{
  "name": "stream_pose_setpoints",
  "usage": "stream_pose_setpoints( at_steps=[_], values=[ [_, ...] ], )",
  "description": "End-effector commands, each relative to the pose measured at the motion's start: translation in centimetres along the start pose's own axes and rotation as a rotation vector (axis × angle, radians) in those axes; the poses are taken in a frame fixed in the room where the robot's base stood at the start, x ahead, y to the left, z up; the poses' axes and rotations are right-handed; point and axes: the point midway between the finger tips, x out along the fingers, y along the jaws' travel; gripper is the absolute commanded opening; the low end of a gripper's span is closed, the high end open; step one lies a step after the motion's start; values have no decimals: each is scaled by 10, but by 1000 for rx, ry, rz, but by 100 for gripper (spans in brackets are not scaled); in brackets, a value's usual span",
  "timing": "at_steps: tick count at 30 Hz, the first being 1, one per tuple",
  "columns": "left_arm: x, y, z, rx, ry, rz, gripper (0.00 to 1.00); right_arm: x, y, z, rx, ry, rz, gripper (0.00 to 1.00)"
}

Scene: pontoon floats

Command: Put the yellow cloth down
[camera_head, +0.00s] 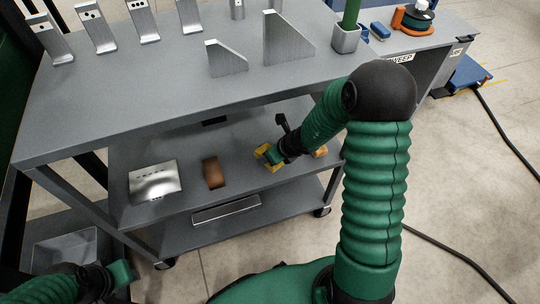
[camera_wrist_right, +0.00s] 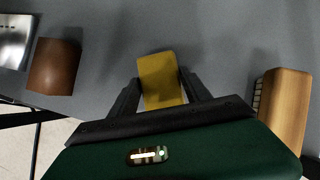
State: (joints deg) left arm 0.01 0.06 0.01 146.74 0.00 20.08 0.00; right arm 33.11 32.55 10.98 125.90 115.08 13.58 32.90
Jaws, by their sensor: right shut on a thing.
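The yellow cloth (camera_wrist_right: 162,82) is a small folded block between the fingers of my right gripper (camera_wrist_right: 161,94). In the head view the cloth (camera_head: 264,153) shows at the end of my right arm, over the middle shelf (camera_head: 240,180) of the grey cart. My right gripper (camera_head: 270,155) is shut on it. I cannot tell whether the cloth touches the shelf. My left gripper (camera_head: 122,272) is low at the left, away from the cloth; its fingers are not clear.
A brown block (camera_head: 212,172) and a shiny metal plate (camera_head: 154,181) lie left of the cloth on the shelf. A wooden-handled brush (camera_wrist_right: 284,108) lies close to its right. The top shelf (camera_head: 130,95), carrying metal brackets, overhangs behind.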

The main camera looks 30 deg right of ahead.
Motion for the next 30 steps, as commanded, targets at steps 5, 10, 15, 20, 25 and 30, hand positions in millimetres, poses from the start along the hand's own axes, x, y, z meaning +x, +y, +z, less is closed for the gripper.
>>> stream_pose_setpoints(
  at_steps=[5, 10, 15, 20, 25, 30],
  values=[
    [-3, 0, -2, 0, 3, 0, 36, -2, 0, -2, 2, 13, -6, 59],
    [-3, 0, -2, 0, 3, 0, 36, -2, 1, -1, 1, 12, -6, 77],
    [-3, 0, -2, 0, 3, 0, 36, -2, 0, -2, 1, 10, -4, 77],
    [-12, 0, -4, 0, 2, 0, 36, -16, -1, 1, 1, 9, -5, 77],
    [-38, 0, -10, 0, 2, 0, 36, -60, -1, 5, 0, 8, -8, 77],
    [-60, 0, -15, 0, 3, 0, 36, -102, 0, 4, 2, 9, -7, 77]
  ],
)
